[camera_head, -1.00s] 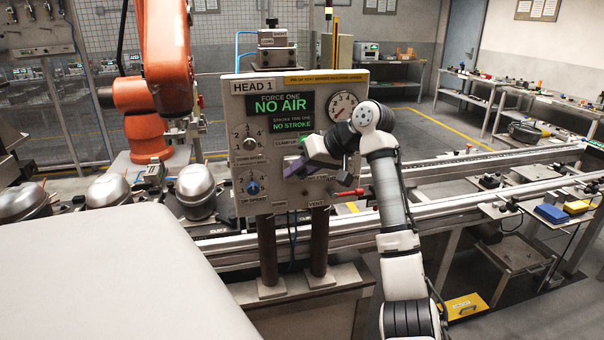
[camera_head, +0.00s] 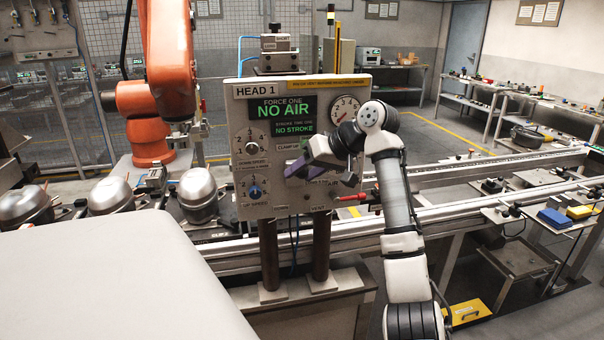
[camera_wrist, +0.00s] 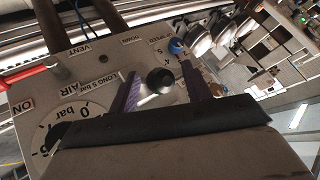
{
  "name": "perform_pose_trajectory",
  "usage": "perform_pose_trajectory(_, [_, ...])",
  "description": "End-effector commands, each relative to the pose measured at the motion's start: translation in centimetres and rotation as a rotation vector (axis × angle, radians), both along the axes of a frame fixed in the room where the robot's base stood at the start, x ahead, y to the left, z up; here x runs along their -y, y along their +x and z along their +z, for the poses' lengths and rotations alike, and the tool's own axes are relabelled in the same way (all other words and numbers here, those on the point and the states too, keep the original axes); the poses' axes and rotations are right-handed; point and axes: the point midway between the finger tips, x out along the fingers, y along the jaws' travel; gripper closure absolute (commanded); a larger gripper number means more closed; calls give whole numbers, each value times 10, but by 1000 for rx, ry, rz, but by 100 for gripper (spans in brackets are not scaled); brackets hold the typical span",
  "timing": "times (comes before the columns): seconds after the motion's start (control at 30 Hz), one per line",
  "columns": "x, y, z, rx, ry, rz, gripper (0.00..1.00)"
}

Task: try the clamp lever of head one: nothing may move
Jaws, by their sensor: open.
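The head one panel (camera_head: 235,135) stands upright on two dark posts. Its display (camera_head: 283,118) reads NO AIR and NO STROKE. My gripper (camera_head: 296,168) is at the panel's lower middle, its purple finger near the CLAMP UP label (camera_head: 289,147), and it hides what lies behind. In the wrist view my gripper (camera_wrist: 160,88) is open, one finger on each side of a black ball knob (camera_wrist: 159,79) on a pale lever, apparently the clamp lever. I cannot tell whether either finger touches it.
A red-handled lever (camera_head: 350,197) sits at the panel's lower right, close to my arm. A blue knob (camera_head: 254,191) and a pressure gauge (camera_head: 344,108) flank the gripper. Steel compressor shells (camera_head: 197,190) stand at left, near an orange robot arm (camera_head: 170,50).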

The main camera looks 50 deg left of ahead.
Motion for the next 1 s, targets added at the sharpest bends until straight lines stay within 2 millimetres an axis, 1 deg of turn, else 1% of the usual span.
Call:
perform_pose_trajectory(0.17, [21, 12, 21, 3, 2, -2, 51])
perform_pose_trajectory(0.4, [57, 31, 59, 3, 4, -2, 51])
perform_pose_trajectory(0.57, [73, 40, 78, 3, 4, 0, 51])
perform_pose_trajectory(0.73, [82, 45, 88, 2, 4, 1, 51])
perform_pose_trajectory(1.0, [83, 45, 89, 2, 3, 2, 51])
